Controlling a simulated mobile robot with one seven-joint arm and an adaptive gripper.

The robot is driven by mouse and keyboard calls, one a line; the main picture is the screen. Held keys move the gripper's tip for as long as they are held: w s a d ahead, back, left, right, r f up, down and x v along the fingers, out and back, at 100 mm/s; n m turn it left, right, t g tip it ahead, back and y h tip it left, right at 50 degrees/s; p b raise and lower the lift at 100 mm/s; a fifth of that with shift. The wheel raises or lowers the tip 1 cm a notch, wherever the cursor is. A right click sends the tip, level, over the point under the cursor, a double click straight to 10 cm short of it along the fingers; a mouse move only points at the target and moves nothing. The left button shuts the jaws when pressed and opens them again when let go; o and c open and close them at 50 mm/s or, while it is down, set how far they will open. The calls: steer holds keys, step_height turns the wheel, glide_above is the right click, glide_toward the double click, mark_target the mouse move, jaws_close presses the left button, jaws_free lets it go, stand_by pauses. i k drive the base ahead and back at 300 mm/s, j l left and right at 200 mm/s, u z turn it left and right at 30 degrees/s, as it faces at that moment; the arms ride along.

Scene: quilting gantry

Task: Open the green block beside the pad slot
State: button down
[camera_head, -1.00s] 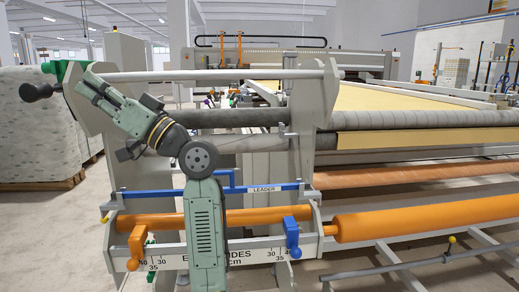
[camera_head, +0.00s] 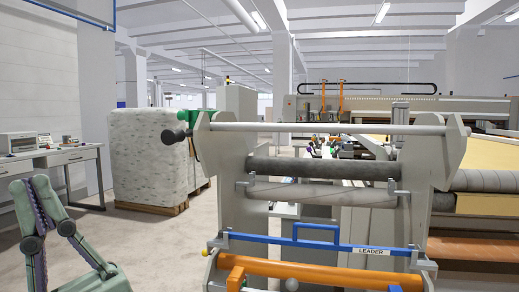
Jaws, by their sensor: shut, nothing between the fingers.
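A small green block (camera_head: 194,115) sits at the upper left end of the near roller frame, beside a black round knob (camera_head: 172,136). I cannot tell from this distance whether it is open or shut, and I cannot make out a pad slot. My gripper (camera_head: 31,183) is at the lower left of the head view, with its fingertips up and close together. It is shut and empty. In the picture it is well to the left of and below the green block, touching nothing visible.
The roller frame has a grey top bar (camera_head: 300,128), dark rollers (camera_head: 320,168), a blue LEADER bar (camera_head: 320,245) and an orange roller (camera_head: 310,270). A wrapped white stack (camera_head: 150,155) on a pallet stands behind, left. A desk (camera_head: 50,160) is at far left. Open floor lies between.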

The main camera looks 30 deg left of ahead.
mark_target(190, 116)
steer(key=j+u, duration=0.15)
steer(key=j, duration=0.3)
steer(key=i+j+u, duration=0.1)
steer(key=j, duration=0.3)
steer(key=i+j+u, duration=0.15)
steer(key=j, duration=0.25)
steer(key=i+j+u, duration=0.1)
steer(key=j, duration=0.35)
steer(key=i+j+u, duration=0.15)
steer(key=j, duration=0.2)
steer(key=i+j+u, duration=0.1)
steer(key=j, duration=0.3)
steer(key=i+j+u, duration=0.15)
steer(key=i+j, duration=0.1)
steer(key=j, duration=0.1)
